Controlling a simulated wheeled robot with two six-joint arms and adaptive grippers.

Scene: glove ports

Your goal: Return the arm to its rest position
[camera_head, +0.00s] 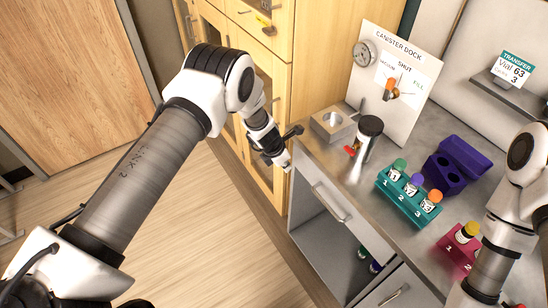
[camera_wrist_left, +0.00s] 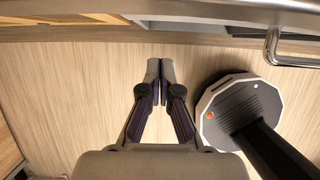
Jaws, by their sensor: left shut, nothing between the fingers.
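My left arm comes in from the left and bends at the elbow. My left gripper (camera_head: 284,162) hangs in front of the bench's left front corner, near the wooden cabinet. In the left wrist view the fingers of my left gripper (camera_wrist_left: 160,68) are together with nothing between them, above the wooden floor (camera_wrist_left: 75,100). My right arm shows at the right edge, over the right part of the bench; its gripper is out of view.
The metal bench (camera_head: 336,172) carries a canister dock panel (camera_head: 425,65), a dark-topped canister (camera_head: 369,130), a teal vial rack (camera_head: 395,192), an empty purple rack (camera_head: 440,172) and a crimson rack (camera_head: 455,250). A wooden cabinet (camera_head: 310,50) stands behind. Open floor (camera_head: 210,220) lies left of the bench.

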